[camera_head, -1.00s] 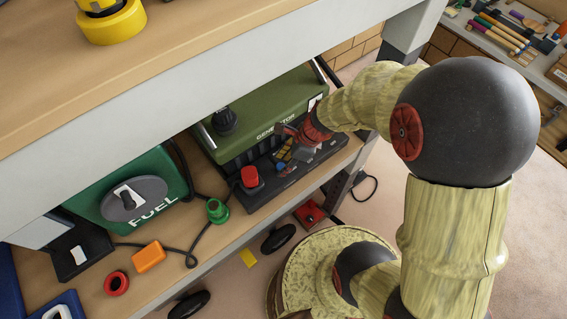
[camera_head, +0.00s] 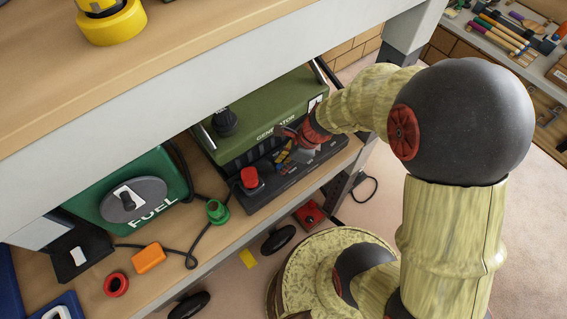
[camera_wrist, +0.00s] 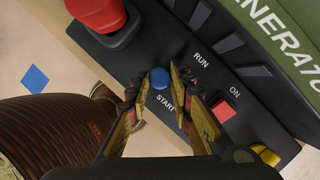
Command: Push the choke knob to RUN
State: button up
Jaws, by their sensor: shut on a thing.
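The green generator (camera_head: 265,112) stands on the lower shelf with its dark control panel along the front. In the wrist view a round blue knob (camera_wrist: 160,79) sits on this panel, beside the START label and to the left of the RUN label. My gripper (camera_wrist: 161,86) is shut on the blue knob, with one fingertip on each side of it. In the head view my gripper (camera_head: 294,146) is at the panel, and its fingers hide the knob there. The slot under the knob cannot be made out.
A red knob (camera_head: 249,177) stands at the panel's left end. A red switch (camera_wrist: 223,111) by ON and a yellow part (camera_wrist: 265,154) are close to my fingers. The upper shelf (camera_head: 185,85) overhangs. A green fuel can (camera_head: 98,198) stands to the left.

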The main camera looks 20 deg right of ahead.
aim_at(269, 160)
grip_shut()
jog(key=shift+w+a+p, duration=0.15)
jog(key=shift+w+a, duration=0.1)
jog(key=shift+w, duration=0.55)
jog(key=shift+w+a+p, duration=0.15)
jog(key=shift+w+a, duration=0.1)
jog(key=shift+w, duration=0.55)
jog(key=shift+w+a+p, duration=0.15)
jog(key=shift+w+a, duration=0.1)
jog(key=shift+w, duration=0.55)
jog(key=o, duration=0.9)
grip_release()
jog(key=shift+s, duration=0.1)
jog(key=shift+o, duration=0.4)
jog(key=shift+r, duration=0.15)
jog(key=v, duration=0.7)
jog(key=shift+d+r, duration=0.2)
jog(key=shift+r, duration=0.1)
jog(key=shift+s, duration=0.1)
